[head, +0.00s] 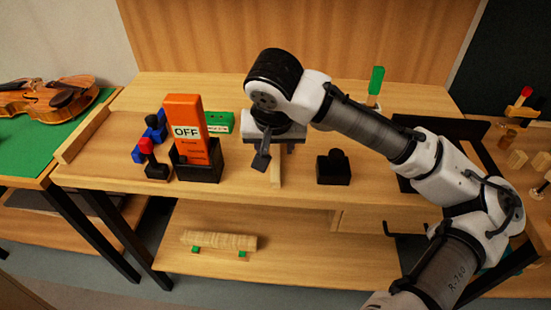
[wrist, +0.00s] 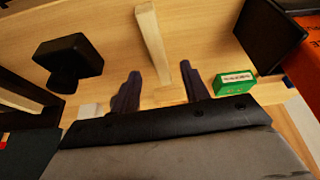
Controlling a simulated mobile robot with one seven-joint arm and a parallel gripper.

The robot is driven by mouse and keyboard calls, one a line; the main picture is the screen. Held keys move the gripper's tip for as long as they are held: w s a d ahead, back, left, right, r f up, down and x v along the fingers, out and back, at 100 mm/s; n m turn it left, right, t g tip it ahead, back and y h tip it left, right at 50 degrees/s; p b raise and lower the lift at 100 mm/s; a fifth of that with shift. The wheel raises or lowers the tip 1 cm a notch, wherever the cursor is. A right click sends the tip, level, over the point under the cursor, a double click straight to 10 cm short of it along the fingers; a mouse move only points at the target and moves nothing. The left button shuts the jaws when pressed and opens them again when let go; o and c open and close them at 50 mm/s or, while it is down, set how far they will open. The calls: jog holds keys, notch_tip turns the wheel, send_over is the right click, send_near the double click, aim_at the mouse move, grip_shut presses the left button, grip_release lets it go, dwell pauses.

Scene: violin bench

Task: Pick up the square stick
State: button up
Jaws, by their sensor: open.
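The square stick (head: 276,173) is a pale wooden bar on the bench top, partly hidden behind my gripper (head: 276,150) in the head view. In the wrist view the square stick (wrist: 152,42) runs from the top edge down toward the space between the fingertips of my gripper (wrist: 160,75). My gripper is open and empty, with its two dark fingers spread on either side of the stick's near end in that view. I cannot tell how high the fingertips are above the stick, and no contact shows.
An orange OFF block (head: 187,120) in a black holder (head: 197,165) and a green box (head: 220,122) stand left of my gripper. A black block (head: 333,168) stands right. A green-handled tool (head: 376,82) is behind.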

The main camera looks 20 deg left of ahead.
aim_at(275, 156)
jog(key=shift+p+x, duration=0.3)
jog(key=shift+x, duration=2.35)
jog(key=shift+w, duration=0.15)
grip_shut()
jog(key=shift+r, duration=0.15)
notch_tip(275, 156, up, 20)
